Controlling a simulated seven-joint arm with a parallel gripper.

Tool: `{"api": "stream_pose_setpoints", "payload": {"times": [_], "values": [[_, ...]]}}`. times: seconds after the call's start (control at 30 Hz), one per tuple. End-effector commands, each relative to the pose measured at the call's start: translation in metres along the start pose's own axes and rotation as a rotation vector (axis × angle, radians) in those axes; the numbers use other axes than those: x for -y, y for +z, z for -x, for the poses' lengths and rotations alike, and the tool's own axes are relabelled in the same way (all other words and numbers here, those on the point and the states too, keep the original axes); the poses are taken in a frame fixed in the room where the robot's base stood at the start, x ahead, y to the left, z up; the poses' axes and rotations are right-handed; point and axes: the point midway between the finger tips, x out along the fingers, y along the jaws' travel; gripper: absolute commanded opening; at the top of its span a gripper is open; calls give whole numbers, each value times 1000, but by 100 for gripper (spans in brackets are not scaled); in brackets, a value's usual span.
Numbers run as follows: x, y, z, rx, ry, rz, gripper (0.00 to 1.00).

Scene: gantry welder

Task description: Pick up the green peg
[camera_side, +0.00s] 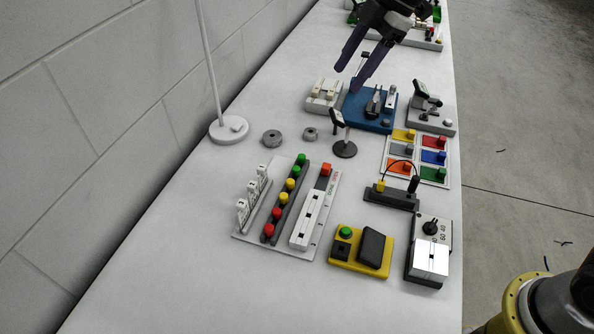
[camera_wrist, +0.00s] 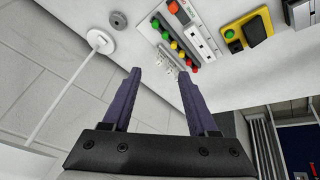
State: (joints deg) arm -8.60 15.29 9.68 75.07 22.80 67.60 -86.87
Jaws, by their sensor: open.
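A small green block (camera_side: 440,174), likely the green peg, sits on the green square at the lower right of a white board (camera_side: 413,181) in the side view. The board does not show in the wrist view. My gripper (camera_side: 349,79) is open and empty at the top of the side view, above and to the left of the board in the picture. Its two purple fingers are apart in the wrist view (camera_wrist: 160,74), with nothing between them. Other green tops are on the button strip (camera_side: 301,159) and the yellow box (camera_side: 346,231).
A blue fixture (camera_side: 370,120) appears below my gripper in the side view. A lever stand (camera_side: 344,149) and a dark block with a wire (camera_side: 391,197) stand near the board. A thin pole (camera_side: 229,128) rises at left. The table's left front is clear.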

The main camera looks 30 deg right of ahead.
Motion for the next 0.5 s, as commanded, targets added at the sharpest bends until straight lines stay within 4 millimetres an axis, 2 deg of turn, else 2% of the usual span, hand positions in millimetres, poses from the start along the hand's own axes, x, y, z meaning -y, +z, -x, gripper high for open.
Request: {"api": "stream_pose_setpoints", "payload": {"times": [0.03,0.2,0.3,0.5], "values": [[-9,-1,-25,-4,-35,3,59],[-19,3,-83,-2,-117,-9,59],[-14,7,-105,7,-157,-16,59],[-7,7,-130,10,-177,-16,59]]}}
